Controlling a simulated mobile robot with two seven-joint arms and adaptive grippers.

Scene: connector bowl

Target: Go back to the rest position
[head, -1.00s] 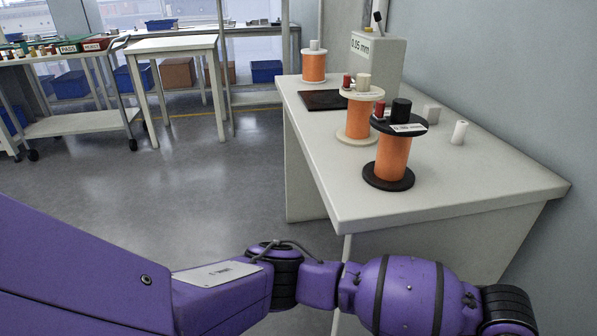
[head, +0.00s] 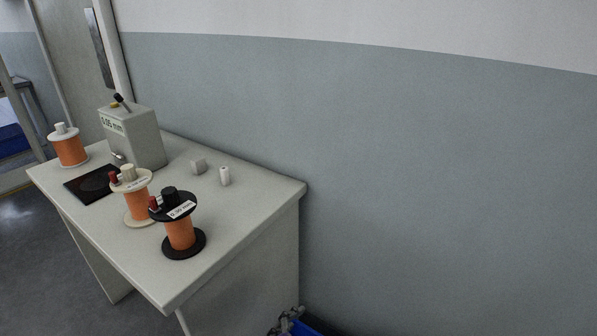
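Neither of my grippers shows in the head view, and no arm of mine is clearly in sight. The table (head: 232,219) stands at the left, against the wall. On it are a black-flanged spool of orange wire (head: 180,235), a cream-flanged spool of orange wire (head: 137,205) and a white-topped orange spool (head: 70,150) at the far left end. The two nearer spools carry small red and dark or cream pieces on top.
A blue object (head: 299,326) is at the bottom edge. A bare wall (head: 430,170) fills the right.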

